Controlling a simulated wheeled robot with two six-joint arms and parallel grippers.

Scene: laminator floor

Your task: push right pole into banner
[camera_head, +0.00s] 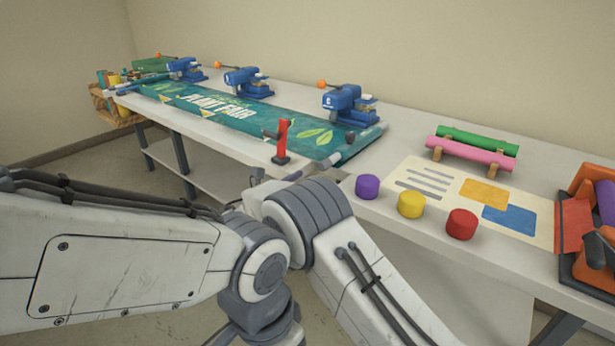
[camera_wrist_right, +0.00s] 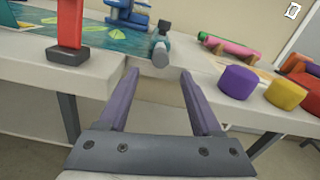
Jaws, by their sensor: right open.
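The green banner (camera_head: 235,108) lies flat along the white table, with printed lettering and leaves. At its right edge is a teal sleeve, with the right pole's pale near end (camera_head: 293,176) showing at the table's front edge. In the right wrist view, the pole's round grey end (camera_wrist_right: 160,56) faces me, just beyond and between the fingertips. How deep the pole sits in the sleeve cannot be told. My right gripper (camera_wrist_right: 158,74) is open and empty, its two purple fingers apart. In the head view it is mostly hidden behind my arm. My left gripper is not visible.
A red-handled clamp (camera_head: 282,142) stands at the banner's front edge, left of the pole. Purple (camera_head: 367,186), yellow (camera_head: 411,204) and red (camera_head: 461,223) cylinders stand to the right. Blue presses (camera_head: 345,103) line the banner's back edge. Pink and green rolls (camera_head: 470,152) lie behind.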

